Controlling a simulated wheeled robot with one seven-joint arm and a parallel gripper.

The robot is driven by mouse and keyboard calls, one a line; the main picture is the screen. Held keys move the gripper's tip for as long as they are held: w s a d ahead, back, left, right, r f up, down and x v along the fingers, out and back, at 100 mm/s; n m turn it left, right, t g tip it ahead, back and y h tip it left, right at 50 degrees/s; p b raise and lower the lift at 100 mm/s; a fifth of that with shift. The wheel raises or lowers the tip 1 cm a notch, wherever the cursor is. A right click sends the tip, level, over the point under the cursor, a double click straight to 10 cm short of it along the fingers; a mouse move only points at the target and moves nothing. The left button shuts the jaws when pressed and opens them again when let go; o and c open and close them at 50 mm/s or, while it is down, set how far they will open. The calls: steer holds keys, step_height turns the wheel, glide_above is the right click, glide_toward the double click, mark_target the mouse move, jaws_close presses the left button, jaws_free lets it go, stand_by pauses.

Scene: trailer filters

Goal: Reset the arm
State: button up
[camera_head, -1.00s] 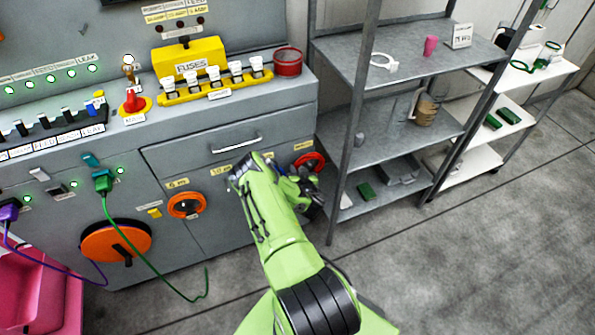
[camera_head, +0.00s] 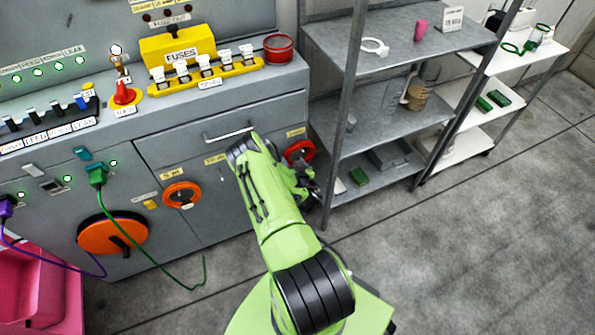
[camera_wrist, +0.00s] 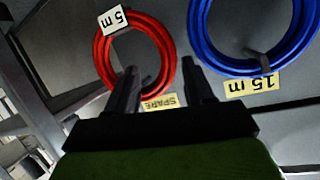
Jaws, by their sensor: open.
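My arm (camera_head: 272,205) is green with black joints and reaches from the bottom of the head view up to the front of the grey cabinet. My gripper (camera_head: 310,186) is at its far end, beside the cabinet's right edge and below a red coil (camera_head: 300,152). In the wrist view my gripper (camera_wrist: 163,82) shows two black fingers spread apart with nothing between them. Beyond them hang a red coil (camera_wrist: 171,60) tagged "5 m" and a blue coil (camera_wrist: 202,52) tagged "15 m". The left finger overlaps the red coil's lower part in the picture; I cannot tell whether they touch.
The grey cabinet (camera_head: 215,225) carries a yellow fuse box (camera_head: 180,48), a drawer handle (camera_head: 228,135) and an orange coil (camera_head: 182,196). A metal shelf (camera_head: 400,118) stands right of my gripper. A green cable (camera_head: 150,268) hangs at left. Floor (camera_head: 480,250) at right is clear.

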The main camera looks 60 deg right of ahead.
steer(key=p+v, duration=0.2)
steer(key=v, duration=1)
steer(key=shift+p, duration=0.4)
